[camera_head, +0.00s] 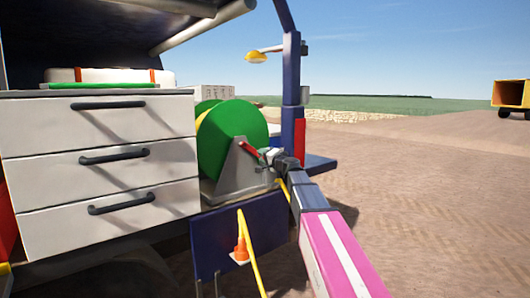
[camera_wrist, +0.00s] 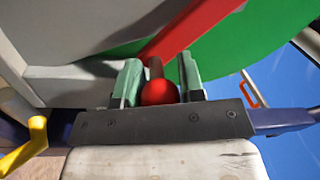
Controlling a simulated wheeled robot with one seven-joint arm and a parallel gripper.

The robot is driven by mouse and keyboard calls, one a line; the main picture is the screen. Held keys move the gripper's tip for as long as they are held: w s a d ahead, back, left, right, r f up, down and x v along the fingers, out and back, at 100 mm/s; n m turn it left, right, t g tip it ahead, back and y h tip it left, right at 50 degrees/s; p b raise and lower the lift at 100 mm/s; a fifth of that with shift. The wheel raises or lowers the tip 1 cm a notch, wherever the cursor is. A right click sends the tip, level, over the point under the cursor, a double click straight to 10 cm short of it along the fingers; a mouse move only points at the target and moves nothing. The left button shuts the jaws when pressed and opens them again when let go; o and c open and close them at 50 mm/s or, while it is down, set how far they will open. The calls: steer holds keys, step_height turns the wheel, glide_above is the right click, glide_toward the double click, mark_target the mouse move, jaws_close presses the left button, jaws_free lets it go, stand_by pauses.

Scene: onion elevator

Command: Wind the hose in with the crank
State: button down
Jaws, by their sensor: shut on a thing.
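The hose reel (camera_head: 235,135) has a green round side and stands on a grey bracket (camera_head: 238,170) at the back of the vehicle. A red crank (camera_head: 250,150) is on its near side. In the wrist view the crank arm (camera_wrist: 195,28) runs up to the right, and its red round knob (camera_wrist: 158,92) sits between my fingers. My gripper (camera_head: 268,156) is at the crank; its green-grey fingers (camera_wrist: 160,82) are shut on the knob. The yellow hose (camera_head: 249,255) hangs from the reel area to the ground; it also shows in the wrist view (camera_wrist: 25,150).
A white drawer unit (camera_head: 100,170) with dark handles stands left of the reel. A blue post (camera_head: 291,100) rises to the right.

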steer(key=s+a+f+m+h, duration=0.1)
steer(key=s+a+f+m, duration=0.3)
steer(key=m, duration=0.7)
steer(key=shift+a+f+t, duration=0.15)
steer(key=shift+a+t, duration=0.25)
steer(key=shift+a, duration=0.4)
steer(key=shift+s, duration=0.1)
steer(key=c, duration=0.7)
jaws_free()
steer(key=shift+c, duration=0.2)
steer(key=v, duration=1)
steer(key=shift+s, duration=0.4)
